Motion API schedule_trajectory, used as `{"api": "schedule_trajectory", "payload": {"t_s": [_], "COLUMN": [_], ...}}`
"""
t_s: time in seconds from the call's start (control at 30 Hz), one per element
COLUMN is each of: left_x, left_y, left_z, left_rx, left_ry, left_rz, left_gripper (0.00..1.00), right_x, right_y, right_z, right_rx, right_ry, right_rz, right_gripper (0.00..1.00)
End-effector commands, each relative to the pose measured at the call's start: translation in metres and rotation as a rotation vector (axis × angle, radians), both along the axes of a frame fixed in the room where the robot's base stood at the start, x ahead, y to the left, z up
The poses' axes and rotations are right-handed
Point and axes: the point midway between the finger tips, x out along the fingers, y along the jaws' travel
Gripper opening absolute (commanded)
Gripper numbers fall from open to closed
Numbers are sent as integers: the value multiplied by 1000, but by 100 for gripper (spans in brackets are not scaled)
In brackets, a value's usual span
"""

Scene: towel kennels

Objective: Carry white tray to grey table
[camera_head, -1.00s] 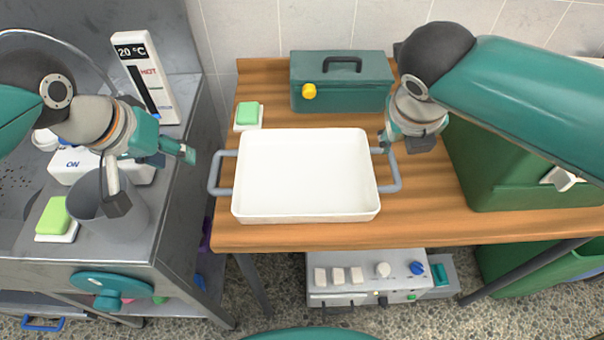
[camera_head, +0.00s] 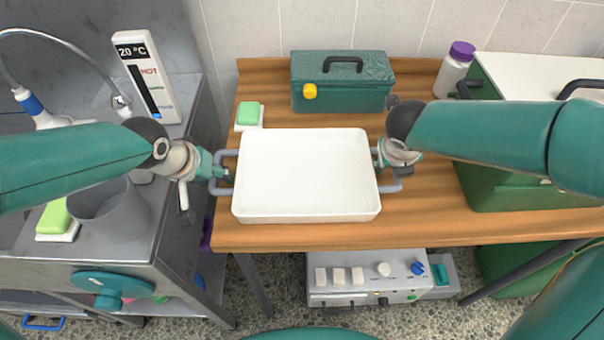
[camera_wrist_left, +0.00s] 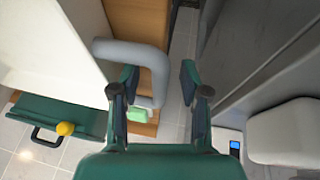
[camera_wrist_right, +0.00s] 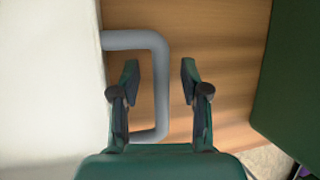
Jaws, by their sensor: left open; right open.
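The white tray (camera_head: 305,175) sits on the wooden table (camera_head: 330,238), with a grey handle at each end. My left gripper (camera_head: 222,172) is open at the tray's left handle. In the left wrist view my left gripper (camera_wrist_left: 158,80) has one finger overlapping the grey handle (camera_wrist_left: 140,52); I cannot tell whether they touch. My right gripper (camera_head: 384,158) is open at the right handle. In the right wrist view my right gripper (camera_wrist_right: 160,80) has its left finger over the handle's opening and the handle bar (camera_wrist_right: 161,85) between the fingers. No grey table can be made out for certain.
A green toolbox (camera_head: 342,82) and a green soap block (camera_head: 248,114) lie behind the tray. A green box (camera_head: 500,175) stands to the right, near a white bottle (camera_head: 454,70). A steel counter with a grey cup (camera_head: 112,210) is on the left.

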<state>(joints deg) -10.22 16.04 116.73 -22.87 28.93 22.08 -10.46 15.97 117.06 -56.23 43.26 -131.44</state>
Motion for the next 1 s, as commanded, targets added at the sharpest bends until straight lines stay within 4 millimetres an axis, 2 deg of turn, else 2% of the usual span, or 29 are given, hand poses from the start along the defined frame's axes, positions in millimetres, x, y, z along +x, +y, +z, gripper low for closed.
{"api": "schedule_trajectory", "payload": {"t_s": [0.33, 0.6, 1.0], "left_x": [1, 1, 1], "left_y": [-1, -1, -1], "left_z": [-3, -2, -2], "left_rx": [0, 0, 0], "left_ry": [0, 0, 0], "left_rz": [-1, -1, 0], "left_gripper": [45, 0, 0], "right_x": [1, 1, 1], "right_y": [-1, -1, 0], "right_z": [-3, -3, -2], "right_rx": [0, 0, 0], "right_ry": [1, 0, 0], "right_rz": [0, 0, 0], "right_gripper": [46, 1, 0]}}
